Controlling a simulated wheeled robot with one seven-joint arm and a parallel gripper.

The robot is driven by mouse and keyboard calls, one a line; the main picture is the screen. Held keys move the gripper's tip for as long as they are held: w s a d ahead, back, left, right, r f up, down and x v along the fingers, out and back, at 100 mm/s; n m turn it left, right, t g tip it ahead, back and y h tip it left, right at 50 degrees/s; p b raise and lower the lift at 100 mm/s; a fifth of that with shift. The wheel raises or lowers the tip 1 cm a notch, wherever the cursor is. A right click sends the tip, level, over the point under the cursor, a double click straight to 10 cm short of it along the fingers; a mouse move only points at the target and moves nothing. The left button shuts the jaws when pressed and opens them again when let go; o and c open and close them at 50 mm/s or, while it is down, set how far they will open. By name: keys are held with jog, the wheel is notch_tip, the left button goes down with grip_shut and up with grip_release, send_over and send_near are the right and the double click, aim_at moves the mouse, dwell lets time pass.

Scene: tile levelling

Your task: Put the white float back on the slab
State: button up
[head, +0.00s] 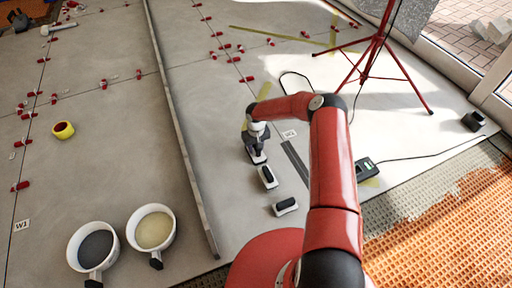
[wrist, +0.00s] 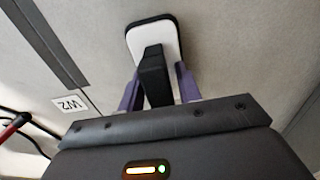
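A white float (wrist: 170,36) with a dark edge and a black handle (wrist: 153,75) fills the upper middle of the wrist view. In the head view this float (head: 258,158) is directly below my gripper (head: 257,146). The purple fingers of my gripper (wrist: 158,82) stand on either side of the handle, with narrow gaps showing, so it looks open around it. Two more white floats with black handles lie nearer to me, a middle one (head: 267,178) and a near one (head: 286,206). I cannot tell whether the float under my gripper touches the grey slab (head: 225,150).
A long grey straightedge (head: 178,110) runs left of the floats. Two white buckets, one dark-filled (head: 75,240) and one yellowish (head: 166,211), stand at lower left. A red tripod (head: 372,55), a W2 label (head: 289,134) and a dark strip (head: 296,163) are to the right.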

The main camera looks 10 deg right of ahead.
jog(key=shift+o, duration=0.6)
jog(key=shift+r+p, duration=0.25)
jog(key=shift+p, duration=0.05)
jog(key=s+r+n+h+p, duration=0.1)
jog(key=s+r+h, duration=0.15)
jog(key=r, duration=2.35)
jog(key=s+r+t, duration=0.2)
jog(key=s+r, duration=0.9)
jog(key=r, duration=0.3)
jog(key=s+r+m+t+y, duration=0.1)
jog(key=s+r, duration=0.4)
jog(key=s, duration=0.7)
jog(key=s+r+m+t+y, duration=0.1)
jog(key=s+r, duration=0.3)
jog(key=s, duration=0.8)
jog(key=shift+s+r+m+t, duration=0.4)
jog(key=shift+m+t, duration=0.2)
jog(key=shift+t, duration=0.2)
